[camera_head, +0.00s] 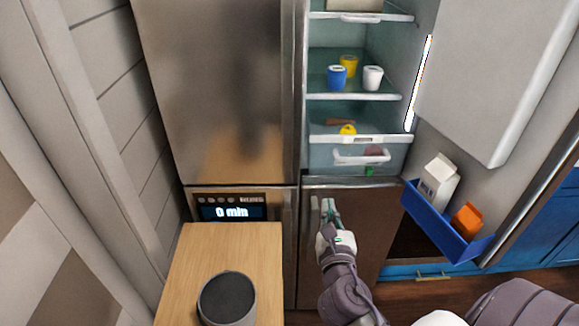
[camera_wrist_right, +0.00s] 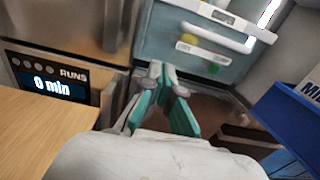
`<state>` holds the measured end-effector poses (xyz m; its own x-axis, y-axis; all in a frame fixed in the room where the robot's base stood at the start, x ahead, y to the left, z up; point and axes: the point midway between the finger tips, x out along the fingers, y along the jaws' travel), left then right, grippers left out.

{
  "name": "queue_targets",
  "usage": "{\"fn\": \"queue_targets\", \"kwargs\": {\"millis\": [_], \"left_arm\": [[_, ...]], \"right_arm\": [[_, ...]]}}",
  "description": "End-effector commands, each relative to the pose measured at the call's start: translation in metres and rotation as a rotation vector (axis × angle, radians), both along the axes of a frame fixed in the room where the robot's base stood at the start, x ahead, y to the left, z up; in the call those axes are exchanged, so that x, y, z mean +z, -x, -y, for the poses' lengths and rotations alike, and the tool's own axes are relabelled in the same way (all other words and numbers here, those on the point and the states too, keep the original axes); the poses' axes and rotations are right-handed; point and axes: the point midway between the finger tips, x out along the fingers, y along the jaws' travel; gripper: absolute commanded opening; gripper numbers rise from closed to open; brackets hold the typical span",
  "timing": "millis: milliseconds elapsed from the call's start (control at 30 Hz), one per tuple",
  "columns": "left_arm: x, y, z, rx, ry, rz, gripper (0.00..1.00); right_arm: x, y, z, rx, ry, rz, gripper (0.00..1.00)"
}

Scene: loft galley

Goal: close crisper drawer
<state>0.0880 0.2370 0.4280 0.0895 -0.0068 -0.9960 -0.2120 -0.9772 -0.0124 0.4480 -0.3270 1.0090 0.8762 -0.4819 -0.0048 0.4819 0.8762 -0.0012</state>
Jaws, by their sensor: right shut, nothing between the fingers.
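The open fridge compartment holds a clear crisper drawer (camera_head: 348,167) at its bottom, with a white handle (camera_head: 360,158). A reddish item and a green item show through or in it. How far the drawer sticks out is hard to tell. It also shows at the top of the right wrist view (camera_wrist_right: 185,45). My right gripper (camera_head: 327,208) is below the drawer, in front of the dark lower panel, apart from the handle. Its green-padded fingers (camera_wrist_right: 166,72) are shut and empty, pointing toward the drawer. My left gripper is out of view.
The fridge door (camera_head: 490,80) stands open at right, with a blue door bin (camera_head: 440,228) holding a white carton (camera_head: 438,182) and an orange carton (camera_head: 466,218). Shelves above hold cups. A wooden counter (camera_head: 190,260) with a grey cylinder (camera_head: 228,298) is at left.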

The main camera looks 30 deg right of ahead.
Motion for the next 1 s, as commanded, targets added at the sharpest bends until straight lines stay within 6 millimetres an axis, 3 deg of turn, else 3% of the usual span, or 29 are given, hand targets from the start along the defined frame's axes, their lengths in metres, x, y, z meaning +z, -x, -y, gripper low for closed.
{"fn": "queue_targets", "kwargs": {"millis": [167, 600, 800, 1000], "left_arm": [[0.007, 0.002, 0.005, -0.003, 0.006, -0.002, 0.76], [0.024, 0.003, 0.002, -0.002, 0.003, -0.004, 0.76], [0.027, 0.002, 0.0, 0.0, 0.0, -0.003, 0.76], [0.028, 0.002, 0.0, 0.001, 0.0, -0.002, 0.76]], "right_arm": [[0.005, -0.017, 0.01, -0.004, 0.012, 0.001, 0.0], [0.004, -0.096, 0.053, -0.002, 0.007, 0.002, 0.0], [0.003, -0.116, 0.065, -0.002, 0.006, 0.001, 0.0], [0.001, -0.121, 0.067, -0.002, 0.005, 0.001, 0.0]]}}
